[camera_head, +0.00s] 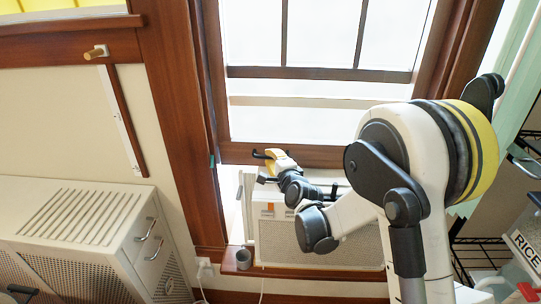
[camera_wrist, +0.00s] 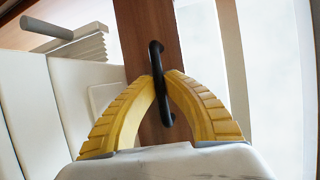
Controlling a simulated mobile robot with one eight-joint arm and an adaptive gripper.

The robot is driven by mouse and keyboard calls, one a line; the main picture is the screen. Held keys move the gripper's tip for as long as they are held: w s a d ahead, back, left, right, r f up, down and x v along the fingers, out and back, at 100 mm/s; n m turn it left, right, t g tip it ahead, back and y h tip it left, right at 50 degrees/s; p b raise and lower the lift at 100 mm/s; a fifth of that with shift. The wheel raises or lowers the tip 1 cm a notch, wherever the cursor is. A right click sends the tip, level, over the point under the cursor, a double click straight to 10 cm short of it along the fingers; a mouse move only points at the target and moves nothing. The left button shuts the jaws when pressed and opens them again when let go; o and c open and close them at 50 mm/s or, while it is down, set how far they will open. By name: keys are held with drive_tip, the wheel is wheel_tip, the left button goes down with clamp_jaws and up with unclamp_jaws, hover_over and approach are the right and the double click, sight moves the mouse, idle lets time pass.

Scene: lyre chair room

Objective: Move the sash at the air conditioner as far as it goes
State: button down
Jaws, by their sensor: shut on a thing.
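The sash (camera_head: 235,153) is a brown wooden window frame with bright glass, above the white air conditioner (camera_head: 345,241). My gripper (camera_head: 270,161) is at the sash's bottom rail, toward its left end. In the wrist view, the sash's wooden rail (camera_wrist: 146,25) runs behind a black bar handle (camera_wrist: 155,55). My yellow gripper fingers (camera_wrist: 161,84) are shut on this handle, one on each side. The white air conditioner (camera_wrist: 75,70) also shows at the left of the wrist view. My arm hides part of the air conditioner and the right part of the rail.
A small grey cup (camera_head: 243,259) stands on the sill beside the air conditioner. A white slatted cabinet (camera_head: 80,220) stands at the left. A wooden rail with a peg (camera_head: 95,53) is on the wall. Shelves with a RICE box (camera_head: 524,248) and a green curtain are at the right.

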drive_tip(key=shift+s+f, duration=0.1)
drive_tip(key=shift+f, duration=0.35)
drive_tip(key=c, duration=1.5)
unclamp_jaws()
drive_tip(key=shift+f, duration=0.1)
drive_tip(key=shift+o, duration=0.2)
drive_tip(key=v, duration=1.2)
